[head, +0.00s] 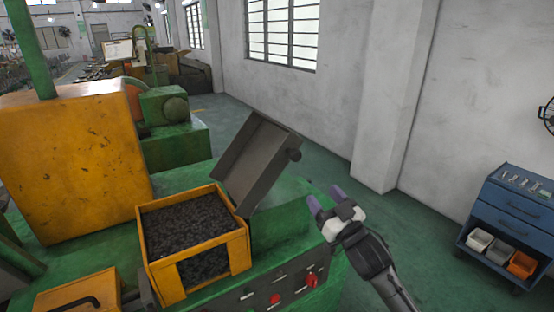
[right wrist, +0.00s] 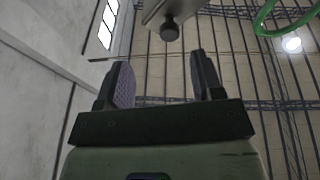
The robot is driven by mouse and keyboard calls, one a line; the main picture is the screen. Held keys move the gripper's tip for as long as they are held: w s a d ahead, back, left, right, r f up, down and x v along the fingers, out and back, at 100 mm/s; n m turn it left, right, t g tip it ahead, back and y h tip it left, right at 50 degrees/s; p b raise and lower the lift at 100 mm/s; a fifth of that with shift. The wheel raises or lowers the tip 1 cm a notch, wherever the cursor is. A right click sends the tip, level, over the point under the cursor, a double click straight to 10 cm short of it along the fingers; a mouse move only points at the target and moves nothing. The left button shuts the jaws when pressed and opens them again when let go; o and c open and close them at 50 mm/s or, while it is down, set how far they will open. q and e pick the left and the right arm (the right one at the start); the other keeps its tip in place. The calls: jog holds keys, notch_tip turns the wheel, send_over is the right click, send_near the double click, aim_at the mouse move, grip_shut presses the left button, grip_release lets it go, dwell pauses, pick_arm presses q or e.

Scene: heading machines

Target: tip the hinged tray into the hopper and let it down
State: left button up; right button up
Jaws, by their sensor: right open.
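The hinged tray (head: 256,160) is grey metal and stands tilted up steeply on the green machine, leaning toward the hopper. A dark round knob (head: 294,155) sticks out from its right side. The hopper (head: 198,236) is an orange box left of the tray, filled with dark small pieces. My right gripper (head: 325,200) is open and empty, below and right of the knob, apart from it. In the right wrist view, the knob (right wrist: 170,30) and a tray edge show beyond my open fingers (right wrist: 163,85). My left gripper is not in view.
The green machine's front panel (head: 275,290) has red buttons and a red switch. A blue tool cart (head: 515,215) with small bins stands at the right by the wall. The green floor between machine and cart is clear.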

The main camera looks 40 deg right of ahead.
aim_at(297, 158)
jog(key=shift+t+y, duration=0.5)
jog(key=shift+t, duration=0.2)
jog(key=p+x, duration=0.1)
jog(key=x, duration=0.3)
jog(key=r+p+x, duration=0.1)
jog(key=x, duration=0.3)
jog(key=p+x, duration=0.2)
jog(key=x, duration=0.2)
jog(key=shift+s+a+r, duration=0.1)
jog(key=shift+a+r, duration=0.2)
jog(key=shift+a, duration=0.05)
jog(key=shift+w+r, duration=0.15)
jog(key=shift+w, duration=0.35)
jog(key=shift+w+p, duration=0.25)
jog(key=shift+p, duration=0.05)
jog(key=shift+d, duration=0.1)
grip_shut()
